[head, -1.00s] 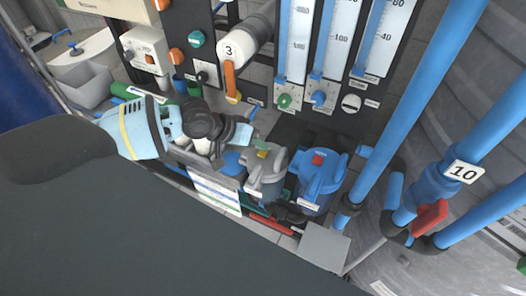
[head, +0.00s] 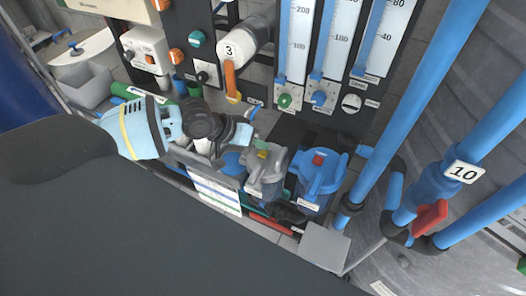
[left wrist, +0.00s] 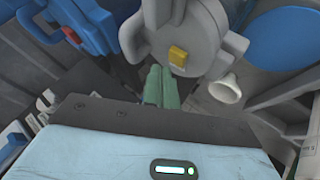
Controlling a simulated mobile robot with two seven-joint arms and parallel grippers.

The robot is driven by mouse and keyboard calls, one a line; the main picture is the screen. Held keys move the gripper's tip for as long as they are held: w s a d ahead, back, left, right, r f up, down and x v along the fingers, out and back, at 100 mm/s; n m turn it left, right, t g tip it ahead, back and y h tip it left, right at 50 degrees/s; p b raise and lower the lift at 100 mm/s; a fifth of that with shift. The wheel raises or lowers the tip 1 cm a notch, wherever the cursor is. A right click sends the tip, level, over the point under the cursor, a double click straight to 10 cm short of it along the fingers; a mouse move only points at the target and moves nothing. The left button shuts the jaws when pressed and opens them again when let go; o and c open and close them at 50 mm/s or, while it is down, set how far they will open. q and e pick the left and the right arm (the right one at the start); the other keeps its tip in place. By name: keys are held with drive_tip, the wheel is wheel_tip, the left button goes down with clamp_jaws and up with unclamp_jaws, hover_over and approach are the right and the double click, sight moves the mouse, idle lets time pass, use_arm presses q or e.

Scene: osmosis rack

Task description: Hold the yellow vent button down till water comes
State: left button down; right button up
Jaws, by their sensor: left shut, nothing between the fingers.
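The yellow vent button (head: 263,154) sits on top of a grey filter housing (head: 270,168) in the head view. In the left wrist view the button (left wrist: 178,54) shows unpressed or pressed, I cannot tell which, on the round grey cap (left wrist: 192,36). My left gripper (head: 250,141) reaches in from the left, just beside the housing's top. Its green fingers (left wrist: 158,72) are shut together and empty, with tips just below and left of the button in the left wrist view. I cannot tell whether they touch the cap. No water shows. My right gripper is not in view.
A blue housing with a red button (head: 318,159) stands right of the grey one. Flow gauges and knobs (head: 285,101) rise behind. A white pipe marked 3 with an orange handle (head: 230,80) is close above my left gripper. Blue pipes (head: 400,130) stand at the right.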

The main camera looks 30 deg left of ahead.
use_arm(q)
drive_tip(key=shift+f, duration=0.15)
idle(0.5)
drive_tip(key=shift+f, duration=0.3)
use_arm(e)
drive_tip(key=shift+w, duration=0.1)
use_arm(q)
drive_tip(key=shift+f, duration=0.3)
idle(0.5)
drive_tip(key=shift+f, duration=0.2)
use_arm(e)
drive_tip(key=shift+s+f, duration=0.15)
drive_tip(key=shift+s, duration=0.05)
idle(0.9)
